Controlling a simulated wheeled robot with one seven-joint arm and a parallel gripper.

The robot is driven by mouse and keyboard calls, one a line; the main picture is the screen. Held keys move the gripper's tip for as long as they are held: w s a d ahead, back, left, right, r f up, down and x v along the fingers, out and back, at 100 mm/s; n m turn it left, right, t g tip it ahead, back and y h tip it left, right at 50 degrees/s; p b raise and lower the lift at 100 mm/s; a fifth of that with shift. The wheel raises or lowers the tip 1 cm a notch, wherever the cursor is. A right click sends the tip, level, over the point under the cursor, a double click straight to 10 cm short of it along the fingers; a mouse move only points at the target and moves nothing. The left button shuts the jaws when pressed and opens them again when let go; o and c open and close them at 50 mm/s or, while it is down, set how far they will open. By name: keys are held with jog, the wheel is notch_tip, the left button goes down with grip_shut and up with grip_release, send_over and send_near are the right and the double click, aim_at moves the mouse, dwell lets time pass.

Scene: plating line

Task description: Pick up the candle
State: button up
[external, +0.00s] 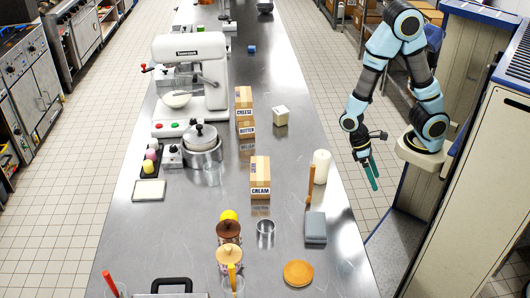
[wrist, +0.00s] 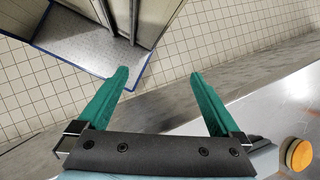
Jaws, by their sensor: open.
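The candle (external: 321,167) is a white upright cylinder standing near the right edge of the steel counter in the external view. A brown wooden stick-like thing (external: 310,184) stands close to its left. My gripper (external: 370,174) has green fingers and hangs off the counter's right edge, to the right of the candle and apart from it. In the wrist view my gripper (wrist: 165,75) is open with nothing between its fingers. The candle is not seen in the wrist view, which shows floor tiles and the counter's edge.
The counter (external: 320,262) also holds a grey block (external: 315,228) in front of the candle, an orange disc (external: 298,273), a CREAM box (external: 260,178), a metal ring (external: 265,230) and a pale cube (external: 281,116). The counter behind the candle, along the right edge, is clear.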

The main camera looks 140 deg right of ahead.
jog(key=m+t+y, duration=0.2)
jog(key=m, duration=0.1)
jog(key=m+t+h+p, duration=0.7)
jog(key=m+t, duration=0.5)
jog(key=m, duration=0.7)
send_near(317, 168)
jog(key=w+f+b, duration=0.1)
jog(key=w+f+h+b, duration=0.1)
jog(key=w+b, duration=0.1)
jog(key=shift+a+f, duration=0.2)
jog(key=shift+a, duration=0.2)
jog(key=b+x, duration=0.3)
jog(key=x, duration=0.1)
jog(key=shift+w+r, duration=0.25)
jog(key=shift+r, duration=0.05)
jog(key=shift+w+f+b, duration=0.2)
jog(key=shift+w+b, duration=0.15)
jog(key=shift+b, duration=0.2)
jog(key=shift+w+m+b, duration=0.3)
jog(key=shift+w+b, duration=0.05)
jog(key=shift+w, duration=0.2)
jog(key=shift+d, duration=0.1)
